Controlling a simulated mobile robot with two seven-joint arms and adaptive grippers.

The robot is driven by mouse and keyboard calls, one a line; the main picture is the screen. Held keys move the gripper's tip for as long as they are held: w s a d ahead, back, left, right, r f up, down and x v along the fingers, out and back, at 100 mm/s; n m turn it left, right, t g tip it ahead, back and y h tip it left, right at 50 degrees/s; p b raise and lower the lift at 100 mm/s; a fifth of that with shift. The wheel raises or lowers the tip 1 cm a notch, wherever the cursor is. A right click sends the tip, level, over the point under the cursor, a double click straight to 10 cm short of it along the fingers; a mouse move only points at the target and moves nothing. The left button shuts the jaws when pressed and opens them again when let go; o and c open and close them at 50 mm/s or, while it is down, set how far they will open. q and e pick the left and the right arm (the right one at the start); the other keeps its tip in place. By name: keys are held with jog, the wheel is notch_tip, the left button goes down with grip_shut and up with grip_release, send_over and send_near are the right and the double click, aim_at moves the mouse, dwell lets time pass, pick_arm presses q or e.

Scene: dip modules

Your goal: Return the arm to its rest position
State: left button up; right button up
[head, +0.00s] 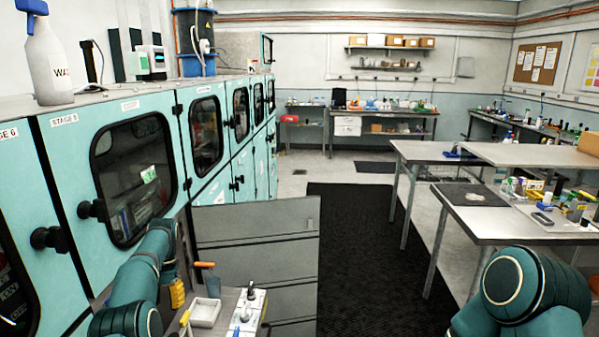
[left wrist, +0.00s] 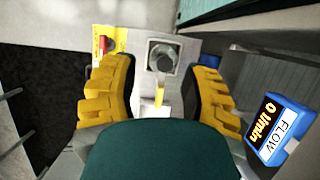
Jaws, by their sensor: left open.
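My left arm reaches in from the lower left of the head view, close to the teal cabinet doors. My left gripper (head: 178,292) points down beside the small worktop, and only part of its yellow fingers shows. In the left wrist view the left gripper (left wrist: 160,78) is open, with its two yellow fingers wide apart and no object held between them. Beyond the fingers lies a pale unit with a round dark fitting (left wrist: 162,56). My right arm shows at the lower right of the head view, but its gripper is out of sight.
Teal cabinets (head: 65,165) line the left side, with a white spray bottle (head: 48,60) on top. The worktop holds a white tray (head: 205,313). A blue flow meter (left wrist: 279,128) is near the left gripper. Metal tables (head: 475,212) stand right; the dark floor mat (head: 360,250) is clear.

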pick_arm(q)
jog(key=s+d+f+t+h+b, duration=0.15)
jog(key=s+d+f, duration=0.25)
jog(key=d+f, duration=0.55)
jog(key=s+d+f+t+h+b, duration=0.1)
jog(key=s+d+f+t+b, duration=0.25)
jog(key=f, duration=1.05)
jog(key=s+d+f+n+b, duration=0.1)
jog(key=s+d, duration=0.5)
jog(key=s, duration=0.6)
jog(key=s+d+f+n+h+b, duration=0.1)
jog(key=s+d+b, duration=0.2)
jog(key=s+d, duration=0.4)
jog(key=s, duration=0.5)
jog(key=shift+s+d+n+t, duration=0.25)
jog(key=shift+s+n+t, duration=0.05)
jog(key=shift+s, duration=0.05)
pick_arm(e)
notch_tip(320, 180, down, 10)
jog(key=s, duration=0.1)
jog(key=shift+s+a+r+g, duration=0.2)
jog(key=shift+s+g, duration=0.1)
pick_arm(q)
jog(key=shift+h, duration=0.25)
